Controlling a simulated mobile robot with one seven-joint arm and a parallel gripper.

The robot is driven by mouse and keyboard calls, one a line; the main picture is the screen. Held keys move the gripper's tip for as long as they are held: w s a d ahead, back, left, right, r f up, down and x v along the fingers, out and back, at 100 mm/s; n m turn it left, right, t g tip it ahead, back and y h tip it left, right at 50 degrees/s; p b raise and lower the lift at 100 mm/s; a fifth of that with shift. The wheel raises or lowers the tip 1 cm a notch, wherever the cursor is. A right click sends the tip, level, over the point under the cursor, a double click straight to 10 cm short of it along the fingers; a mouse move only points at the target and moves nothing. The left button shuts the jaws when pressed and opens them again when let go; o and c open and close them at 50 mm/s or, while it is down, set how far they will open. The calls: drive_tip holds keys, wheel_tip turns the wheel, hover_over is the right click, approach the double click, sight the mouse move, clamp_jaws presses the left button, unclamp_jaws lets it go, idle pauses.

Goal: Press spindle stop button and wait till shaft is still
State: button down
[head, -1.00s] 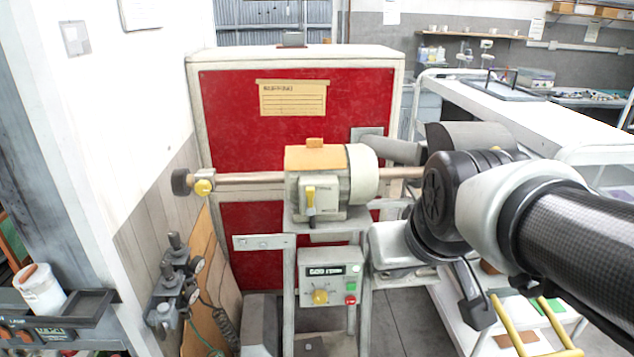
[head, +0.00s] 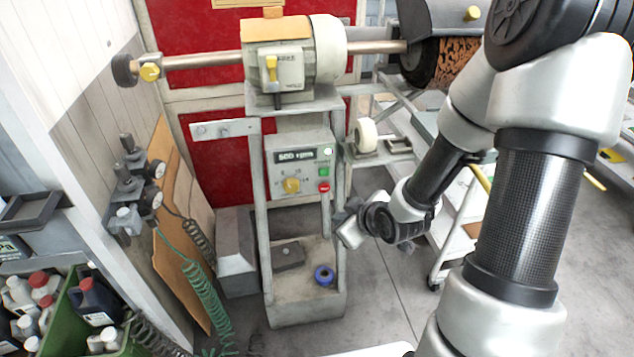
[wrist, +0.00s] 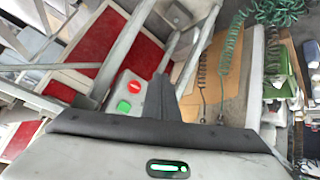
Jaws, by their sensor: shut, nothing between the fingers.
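The grey control box (head: 300,163) has a display reading 500 rpm (head: 295,156), a yellow knob (head: 291,185), a green button (head: 323,171) and a red button (head: 323,187) below it. The wrist view shows the red button with a white bar (wrist: 134,87) and the green button (wrist: 124,106), both left of my fingertips. My gripper (head: 348,226) is shut and empty, low and right of the box, apart from the buttons. It fills the bottom of the wrist view (wrist: 160,88). The spindle shaft (head: 205,60) carries an orange-brown brush (head: 455,60); whether it turns cannot be told.
The motor housing (head: 290,60) stands above the box. A blue ring (head: 325,275) and a grey block (head: 287,255) lie on the pedestal base. Green hoses (head: 205,290) and a green crate (head: 90,325) are at left. A white cart (head: 455,225) stands at right. Floor is clear in front.

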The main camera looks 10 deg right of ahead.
sight(324, 187)
drive_tip(key=shift+s+a+f+y, duration=0.1)
drive_tip(key=shift+a+f+y, duration=0.25)
drive_tip(key=shift+f, duration=0.15)
drive_tip(key=w, duration=0.9)
drive_tip(key=shift+a, duration=0.15)
idle(2.0)
drive_tip(key=shift+w, duration=0.35)
drive_tip(key=shift+w, duration=0.4)
idle(0.5)
drive_tip(key=shift+s, duration=0.8)
